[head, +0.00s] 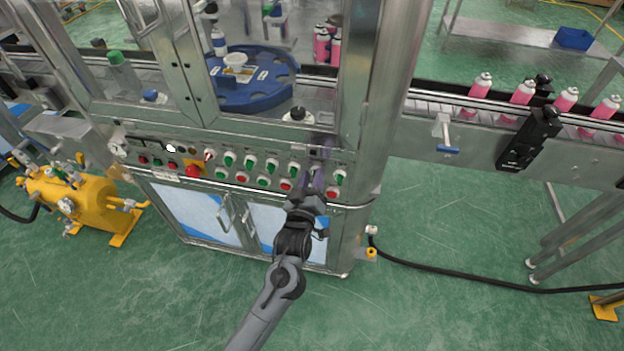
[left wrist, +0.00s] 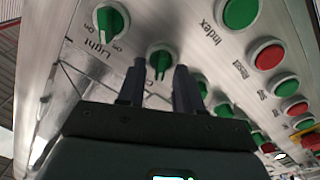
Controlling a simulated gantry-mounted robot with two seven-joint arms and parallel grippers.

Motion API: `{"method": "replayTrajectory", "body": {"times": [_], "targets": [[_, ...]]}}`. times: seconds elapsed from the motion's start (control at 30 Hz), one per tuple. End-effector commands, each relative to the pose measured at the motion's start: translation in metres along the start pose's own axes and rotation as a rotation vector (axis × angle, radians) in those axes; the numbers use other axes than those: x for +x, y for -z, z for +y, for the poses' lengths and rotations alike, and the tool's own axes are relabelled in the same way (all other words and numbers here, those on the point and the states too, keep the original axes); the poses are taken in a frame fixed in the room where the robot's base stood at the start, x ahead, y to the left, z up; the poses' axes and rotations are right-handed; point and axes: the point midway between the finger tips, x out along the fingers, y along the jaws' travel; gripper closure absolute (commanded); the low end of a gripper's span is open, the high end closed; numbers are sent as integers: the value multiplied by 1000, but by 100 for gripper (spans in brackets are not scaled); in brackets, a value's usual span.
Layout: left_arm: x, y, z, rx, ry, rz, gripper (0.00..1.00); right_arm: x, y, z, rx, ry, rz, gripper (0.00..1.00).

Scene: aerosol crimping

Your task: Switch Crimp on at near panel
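The near panel (head: 228,181) is a metal strip with rows of green knobs and red and green buttons. In the left wrist view a green knob (left wrist: 160,58), its label mostly hidden by my gripper but starting with "C", sits beside the knob marked Light (left wrist: 110,20). My left gripper (head: 312,178) is at the right end of the panel, pointing at it. In the left wrist view its two fingers (left wrist: 158,72) are apart, with the "C" knob seen in the gap between their tips. Contact cannot be told. My right gripper is not in view.
A green button marked Index (left wrist: 239,12) and a red button (left wrist: 267,54) are close by. Cabinet doors with a handle (head: 225,215) lie below the panel. Pink cans (head: 480,86) stand on the conveyor at right. A yellow tank (head: 80,200) stands at left.

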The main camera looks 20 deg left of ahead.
Motion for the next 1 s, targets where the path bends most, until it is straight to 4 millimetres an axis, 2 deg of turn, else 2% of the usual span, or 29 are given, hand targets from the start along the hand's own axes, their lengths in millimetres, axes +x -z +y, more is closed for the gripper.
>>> {"method": "replayTrajectory", "body": {"times": [0.2, 0.43, 0.77, 1.0], "targets": [[0, 0, 0, 0, 0, 0, 66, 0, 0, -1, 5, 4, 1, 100], [0, 0, 0, 0, 0, 0, 100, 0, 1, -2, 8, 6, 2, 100], [0, 1, 0, 13, 1, 0, 100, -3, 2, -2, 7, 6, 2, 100], [0, 4, 3, 100, 1, -2, 100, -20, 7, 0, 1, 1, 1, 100]]}}
